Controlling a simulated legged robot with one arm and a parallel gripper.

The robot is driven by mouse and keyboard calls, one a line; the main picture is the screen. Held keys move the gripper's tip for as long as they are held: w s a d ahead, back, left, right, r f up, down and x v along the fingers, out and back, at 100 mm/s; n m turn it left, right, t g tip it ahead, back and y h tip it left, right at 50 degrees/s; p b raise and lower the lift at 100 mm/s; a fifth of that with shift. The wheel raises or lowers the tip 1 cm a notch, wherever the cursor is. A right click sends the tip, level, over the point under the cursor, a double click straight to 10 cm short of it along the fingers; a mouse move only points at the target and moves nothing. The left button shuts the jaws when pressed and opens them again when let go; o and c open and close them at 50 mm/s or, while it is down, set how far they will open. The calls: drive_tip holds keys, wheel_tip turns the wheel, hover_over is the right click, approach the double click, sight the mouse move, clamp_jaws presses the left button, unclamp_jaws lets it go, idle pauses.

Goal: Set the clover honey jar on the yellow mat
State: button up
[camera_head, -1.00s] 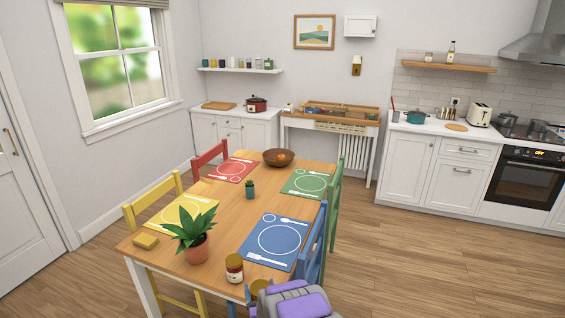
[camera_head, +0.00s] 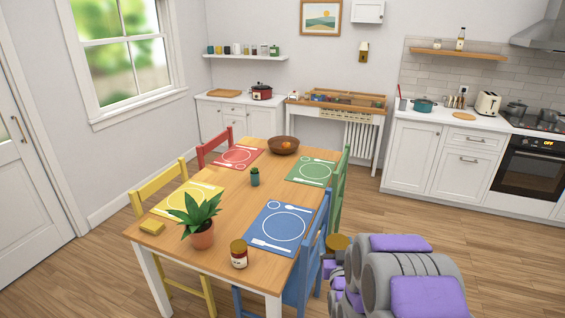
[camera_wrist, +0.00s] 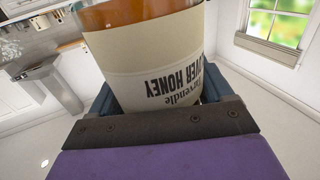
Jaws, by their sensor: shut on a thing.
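The clover honey jar shows large in the wrist view (camera_wrist: 145,60), with a cream label reading "...VER HONEY" and amber above it. My gripper (camera_wrist: 165,98) is shut on it. In the head view the held jar's golden lid (camera_head: 337,241) shows at the right of the blue chair, off the table; my arm hides most of the jar. The yellow mat (camera_head: 180,197) lies on the table's left side, with plate and cutlery outlines. It looks bare, though plant leaves overlap its near right part in the picture.
A potted plant (camera_head: 202,236), a yellow block (camera_head: 152,227) and another jar with a red-marked label (camera_head: 239,259) stand at the table's (camera_head: 182,255) near end. A small cactus (camera_head: 255,177) and bowl (camera_head: 283,146) are farther back. Blue (camera_head: 312,258) and yellow (camera_head: 158,186) chairs flank the table.

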drive_tip(key=w+a+f+y, duration=0.1)
drive_tip(key=a+f, duration=0.2)
drive_tip(key=a, duration=0.2)
drive_tip(key=w+a+f+n+y, duration=0.1)
drive_tip(key=a+f, duration=0.2)
drive_tip(key=a, duration=0.2)
drive_tip(key=w+a+f+y, duration=0.1)
drive_tip(key=a+f, duration=0.3)
drive_tip(key=a, duration=0.1)
drive_tip(key=shift+f+n, duration=0.1)
drive_tip(key=shift+n, duration=0.3)
drive_tip(key=a+f+y, duration=0.1)
drive_tip(key=a+f, duration=0.2)
drive_tip(key=s+a+f+n, duration=0.1)
drive_tip(key=a+f, duration=0.2)
drive_tip(key=a, duration=0.1)
drive_tip(key=s+a+f+y, duration=0.1)
drive_tip(key=a+f, duration=0.2)
drive_tip(key=a, duration=0.1)
drive_tip(key=shift+s+f+n+g+y, duration=0.1)
drive_tip(key=shift+f+n+g+y, duration=0.2)
drive_tip(key=shift+n+g, duration=0.1)
